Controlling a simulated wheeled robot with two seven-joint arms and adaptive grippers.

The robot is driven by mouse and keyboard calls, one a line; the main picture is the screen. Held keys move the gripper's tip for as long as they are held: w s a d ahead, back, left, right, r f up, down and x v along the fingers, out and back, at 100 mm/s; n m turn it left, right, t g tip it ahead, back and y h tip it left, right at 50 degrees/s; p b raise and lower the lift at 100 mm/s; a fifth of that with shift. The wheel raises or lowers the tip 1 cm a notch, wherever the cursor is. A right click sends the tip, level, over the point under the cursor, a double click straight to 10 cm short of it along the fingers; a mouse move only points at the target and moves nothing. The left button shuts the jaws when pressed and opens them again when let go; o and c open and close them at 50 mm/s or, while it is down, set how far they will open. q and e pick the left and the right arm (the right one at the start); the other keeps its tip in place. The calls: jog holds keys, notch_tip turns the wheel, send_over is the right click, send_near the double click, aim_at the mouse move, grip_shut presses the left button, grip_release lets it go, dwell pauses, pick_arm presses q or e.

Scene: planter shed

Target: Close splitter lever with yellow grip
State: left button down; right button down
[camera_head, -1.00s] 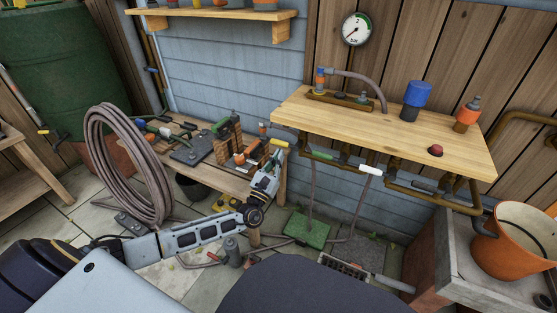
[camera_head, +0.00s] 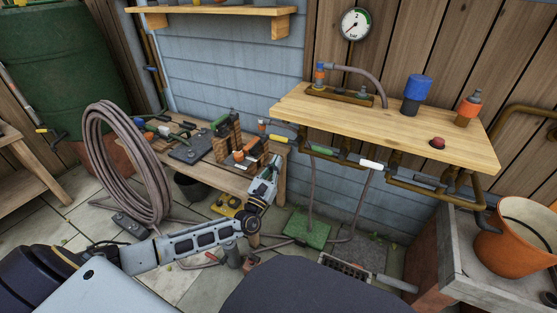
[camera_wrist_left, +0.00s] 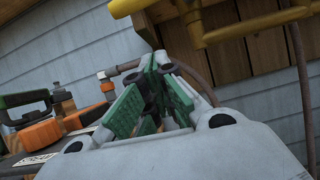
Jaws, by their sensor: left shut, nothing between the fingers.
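The yellow grip (camera_head: 281,139) is at the left end of the row of lever grips under the front edge of the light wooden bench top (camera_head: 390,125). Green (camera_head: 322,155), white (camera_head: 371,166) and dark grips (camera_head: 425,180) follow to its right. My left gripper (camera_head: 273,162) is just below the yellow grip, pointing up, shut and empty. In the left wrist view its green-padded fingers (camera_wrist_left: 155,95) stand together, and yellow parts (camera_wrist_left: 215,35) pass above them; I cannot tell there whether they touch. My right gripper is not in view.
A low wooden table (camera_head: 225,178) with tools and orange-topped items is left of the gripper. A coiled hose (camera_head: 128,165) stands further left. Brass pipes (camera_head: 400,180) run under the bench top. A green block (camera_head: 307,230) lies on the floor, and an orange pot (camera_head: 505,245) is at right.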

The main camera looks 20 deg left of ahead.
pick_arm(q)
jog(key=p+v, duration=0.1)
jog(key=v, duration=0.6)
jog(key=shift+s+f+p, duration=0.15)
jog(key=shift+s+p, duration=0.2)
jog(key=shift+d+f, duration=0.1)
